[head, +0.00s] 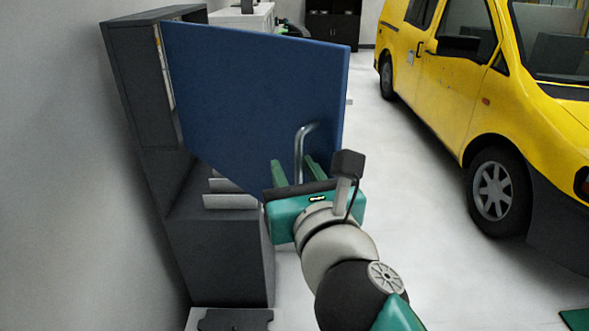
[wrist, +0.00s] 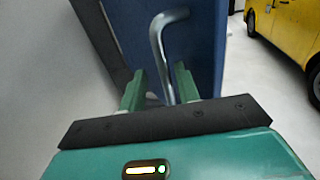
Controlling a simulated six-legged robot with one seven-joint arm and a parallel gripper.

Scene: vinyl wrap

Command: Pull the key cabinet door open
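The key cabinet (head: 152,110) is a dark grey box against the wall at the left. Its blue door (head: 245,85) stands swung far out from the cabinet, so part of the interior shows at its left edge. A bent metal handle (head: 300,150) is on the door's face near the free edge; it also shows in the wrist view (wrist: 157,42). My gripper (head: 297,167) is at the handle's lower part. Its two green fingers are apart, with the handle bar between them and visible gaps beside it. The handle's lower end is partly hidden by my gripper.
A dark grey lower cabinet (head: 222,255) stands below, with light trays (head: 228,200) on top. A yellow van (head: 480,85) is parked at the right. The pale floor (head: 410,220) between door and van is clear. A white counter (head: 240,18) is at the back.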

